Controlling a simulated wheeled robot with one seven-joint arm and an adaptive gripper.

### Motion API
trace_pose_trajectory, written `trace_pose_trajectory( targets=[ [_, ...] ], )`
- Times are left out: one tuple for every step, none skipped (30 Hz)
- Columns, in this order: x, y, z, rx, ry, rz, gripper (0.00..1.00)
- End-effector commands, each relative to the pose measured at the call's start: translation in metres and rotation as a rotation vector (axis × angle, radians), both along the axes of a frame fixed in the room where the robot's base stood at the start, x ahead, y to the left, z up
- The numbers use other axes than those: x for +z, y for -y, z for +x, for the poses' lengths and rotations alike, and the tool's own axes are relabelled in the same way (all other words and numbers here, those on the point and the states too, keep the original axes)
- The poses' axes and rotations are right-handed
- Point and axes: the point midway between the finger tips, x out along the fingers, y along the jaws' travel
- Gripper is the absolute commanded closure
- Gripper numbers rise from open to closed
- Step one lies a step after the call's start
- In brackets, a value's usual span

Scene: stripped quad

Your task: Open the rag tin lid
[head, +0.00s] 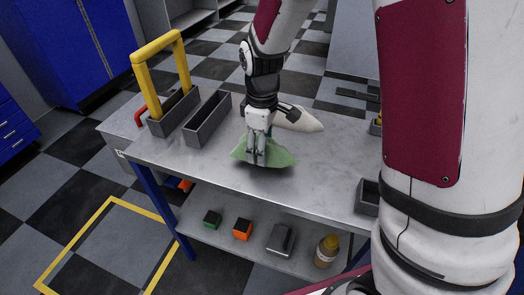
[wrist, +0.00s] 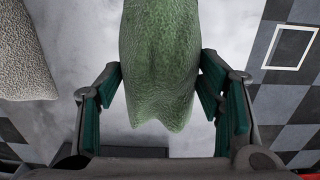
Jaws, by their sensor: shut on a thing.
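My gripper (head: 257,150) is shut on a green rag (head: 277,157) over the middle of the table. The rag spreads out below and around the fingers, close above or touching the tabletop; I cannot tell which. In the wrist view the rag (wrist: 160,60) lies between the two fingers (wrist: 165,105), its lower end hanging loose. No tin with a lid can be made out with certainty. A grey metal box (head: 281,240) on the lower shelf may be it; whether it has a lid is too small to tell.
On the metal table (head: 330,165) stand a grey caddy with a yellow handle (head: 158,55), an open grey tray (head: 208,118) and a beige cloth-like thing (head: 303,121).

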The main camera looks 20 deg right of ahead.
Motion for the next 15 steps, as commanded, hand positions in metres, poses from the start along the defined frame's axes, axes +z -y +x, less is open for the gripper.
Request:
trace_pose_trajectory(
  targets=[
    [-0.008,0.0,-0.002,0.0,-0.006,-0.001,0.65],
    [-0.013,0.0,-0.002,0.0,-0.006,-0.001,0.65],
    [-0.018,0.0,-0.002,0.0,-0.006,0.0,0.65],
    [-0.022,0.0,-0.002,-0.001,-0.005,0.0,0.65],
    [-0.025,0.0,-0.001,-0.001,-0.005,0.0,0.65],
    [-0.028,0.0,-0.001,-0.001,-0.004,-0.001,0.65],
    [-0.028,0.0,-0.001,-0.001,-0.003,0.0,0.65],
    [-0.028,0.0,-0.001,-0.001,-0.002,0.0,0.65],
    [-0.028,0.0,-0.001,-0.001,-0.001,0.001,0.65],
    [-0.028,0.0,-0.001,0.0,-0.001,0.001,0.65],
    [-0.028,0.0,-0.001,-0.001,-0.001,0.0,0.65],
    [-0.028,0.0,-0.001,0.0,-0.001,0.0,0.65],
    [-0.028,0.0,-0.001,0.0,-0.001,0.0,0.65],
    [-0.028,0.0,-0.001,0.0,-0.001,0.0,0.65],
    [-0.029,0.0,-0.001,0.0,-0.001,0.0,0.65]
  ],
)
